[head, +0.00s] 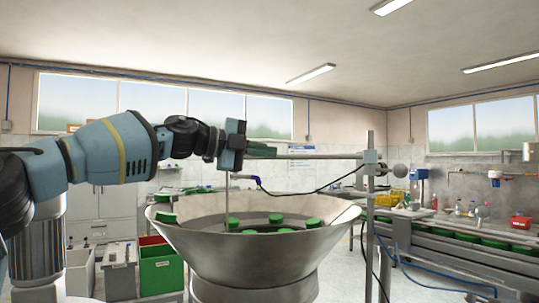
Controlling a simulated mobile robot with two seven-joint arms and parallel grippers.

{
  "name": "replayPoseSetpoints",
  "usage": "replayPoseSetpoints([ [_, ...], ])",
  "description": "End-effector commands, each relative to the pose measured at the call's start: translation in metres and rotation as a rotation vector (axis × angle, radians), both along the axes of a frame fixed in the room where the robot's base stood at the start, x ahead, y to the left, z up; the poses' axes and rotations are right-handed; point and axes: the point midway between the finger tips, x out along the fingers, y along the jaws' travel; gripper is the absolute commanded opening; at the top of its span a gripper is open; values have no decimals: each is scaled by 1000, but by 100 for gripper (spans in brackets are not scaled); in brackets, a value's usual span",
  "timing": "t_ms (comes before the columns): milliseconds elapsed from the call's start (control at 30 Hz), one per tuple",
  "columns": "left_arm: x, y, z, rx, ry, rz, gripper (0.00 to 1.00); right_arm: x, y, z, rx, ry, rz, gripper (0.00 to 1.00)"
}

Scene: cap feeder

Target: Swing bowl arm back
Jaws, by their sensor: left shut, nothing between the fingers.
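The bowl arm (318,156) is a thin grey horizontal rod. It runs from a clamp (371,157) on an upright post (369,200) leftward over the feeder bowl (275,247). A dark green grip (262,150) shows at its left end. A thin rod hangs down below my gripper into the bowl. My left gripper (243,147) is at the left end of the bowl arm, right beside the green grip. Its fingers are shut with nothing between them. Whether they touch the grip cannot be told. My right gripper is out of view.
Green caps (276,218) lie in the wide grey bowl. A conveyor (460,248) with green caps runs off to the right. A green bin (161,269) stands left of the bowl. A dark cable loops between the bowl arm's sensor and the post.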

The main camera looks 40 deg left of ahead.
Motion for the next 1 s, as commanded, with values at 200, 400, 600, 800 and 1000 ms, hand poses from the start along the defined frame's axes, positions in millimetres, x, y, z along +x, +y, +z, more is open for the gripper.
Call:
replayPoseSetpoints([
  [200,18,8,-4,-1,0,1,0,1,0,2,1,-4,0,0],
  [400,26,12,-6,-1,-1,0,0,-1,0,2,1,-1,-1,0],
  [600,28,13,-6,-1,-2,0,0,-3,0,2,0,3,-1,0],
  [800,27,12,-6,-1,-2,0,0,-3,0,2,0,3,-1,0],
  [1000,27,12,-6,-1,-1,-6,0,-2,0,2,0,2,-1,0],
])
